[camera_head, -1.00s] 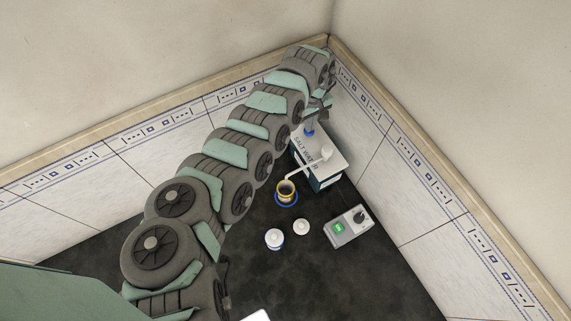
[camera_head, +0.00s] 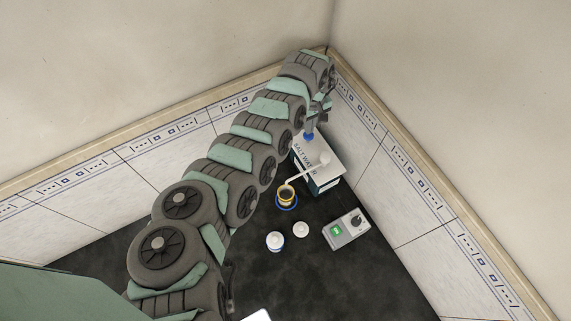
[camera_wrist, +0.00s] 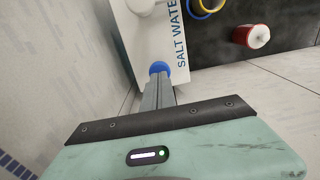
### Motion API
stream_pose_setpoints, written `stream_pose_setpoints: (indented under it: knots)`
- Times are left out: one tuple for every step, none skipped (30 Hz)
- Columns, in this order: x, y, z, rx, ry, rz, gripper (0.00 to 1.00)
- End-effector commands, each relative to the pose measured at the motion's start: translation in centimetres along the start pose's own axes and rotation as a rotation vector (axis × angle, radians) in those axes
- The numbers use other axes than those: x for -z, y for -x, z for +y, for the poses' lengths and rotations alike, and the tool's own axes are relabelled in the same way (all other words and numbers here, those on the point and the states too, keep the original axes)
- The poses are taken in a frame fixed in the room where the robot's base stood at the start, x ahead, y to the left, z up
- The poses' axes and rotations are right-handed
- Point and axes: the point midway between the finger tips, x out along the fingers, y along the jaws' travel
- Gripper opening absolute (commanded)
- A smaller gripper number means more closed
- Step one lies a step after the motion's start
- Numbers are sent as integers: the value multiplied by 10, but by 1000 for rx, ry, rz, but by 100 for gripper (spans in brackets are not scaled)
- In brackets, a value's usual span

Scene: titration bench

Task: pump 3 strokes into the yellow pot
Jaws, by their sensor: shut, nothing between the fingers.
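The white box marked SALT WATER (camera_head: 328,173) stands near the wall corner. A white spout (camera_head: 300,181) reaches from its round white top (camera_head: 325,158) to over the yellow pot (camera_head: 286,194), which sits on a blue-rimmed saucer (camera_head: 279,206). A blue round piece (camera_head: 309,137) is on the box top. My gripper (camera_head: 311,130) is shut and empty, right at the blue piece. In the wrist view, my fingertips (camera_wrist: 158,78) overlap the edge of the blue piece (camera_wrist: 159,67); I cannot tell whether they touch. The yellow pot's rim (camera_wrist: 207,6) is partly cut off there.
A grey device with a green display and knob (camera_head: 346,229) stands at right. A red jar (camera_wrist: 252,37) shows in the wrist view. Tiled walls are close behind.

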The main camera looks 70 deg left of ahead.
Motion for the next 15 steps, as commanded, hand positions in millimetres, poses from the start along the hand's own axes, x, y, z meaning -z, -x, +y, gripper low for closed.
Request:
stream_pose_setpoints:
  knots:
    - [0,0,0,0,0,0,0]
    - [0,0,0,0,0,0,0]
    - [0,0,0,0,0,0,0]
    - [0,0,0,0,0,0,0]
    - [0,0,0,0,0,0,0]
    - [0,0,0,0,0,0,0]
    - [0,0,0,0,0,0,0]
    - [0,0,0,0,0,0,0]
    - [0,0,0,0,0,0,0]
    - [0,0,0,0,0,0,0]
    - [0,-1,0,0,-1,0,0]
    - [0,-2,0,0,-1,0,0]
    - [0,-2,0,0,-1,0,0]
    - [0,-4,0,0,-1,0,0]
    - [-1,-5,1,-1,-1,0,0]
